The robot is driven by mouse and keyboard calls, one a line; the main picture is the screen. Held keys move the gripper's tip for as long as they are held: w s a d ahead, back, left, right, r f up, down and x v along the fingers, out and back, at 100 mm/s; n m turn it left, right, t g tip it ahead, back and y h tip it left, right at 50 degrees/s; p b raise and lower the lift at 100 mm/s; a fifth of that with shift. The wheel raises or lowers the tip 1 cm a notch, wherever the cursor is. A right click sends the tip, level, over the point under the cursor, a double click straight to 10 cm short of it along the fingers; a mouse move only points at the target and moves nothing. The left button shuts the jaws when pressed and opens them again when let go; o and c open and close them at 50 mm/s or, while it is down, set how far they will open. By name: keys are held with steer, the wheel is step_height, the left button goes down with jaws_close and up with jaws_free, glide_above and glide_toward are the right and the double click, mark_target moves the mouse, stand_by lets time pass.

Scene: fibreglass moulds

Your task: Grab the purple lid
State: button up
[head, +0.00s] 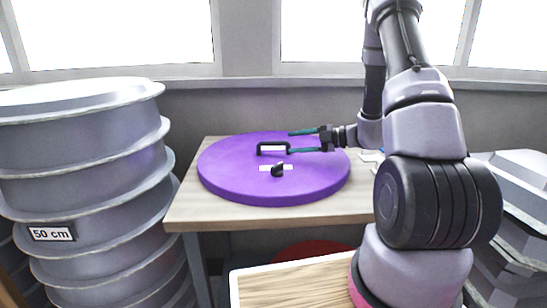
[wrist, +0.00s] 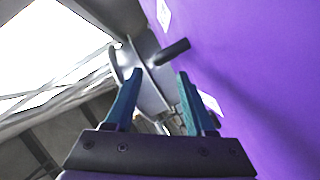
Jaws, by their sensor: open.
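The round purple lid (head: 235,180) lies flat on a wooden table and fills the right side of the wrist view (wrist: 270,70). A black handle (head: 259,149) stands up from its middle, with a small black knob (head: 279,171) in front of it. My gripper (head: 290,142) is open and empty, low over the lid's right half. Its two teal fingers point left, their tips just right of the handle. In the wrist view, a dark bar (wrist: 174,49) sticks out from the lid ahead of the fingers (wrist: 156,73); I cannot tell whether it is the handle or knob.
The wooden table (head: 200,217) has bare strips around the lid. Grey stacked moulds marked 50 cm (head: 85,160) stand close on the left. More grey moulds (head: 515,190) are at right. A wood-topped surface with a white rim (head: 300,285) is in front. Windows are behind.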

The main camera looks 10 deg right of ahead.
mark_target(278, 143)
steer(key=x, duration=0.9)
steer(key=shift+s+a+r, duration=0.1)
steer(key=shift+s, duration=0.05)
jaws_close()
stand_by(1.1)
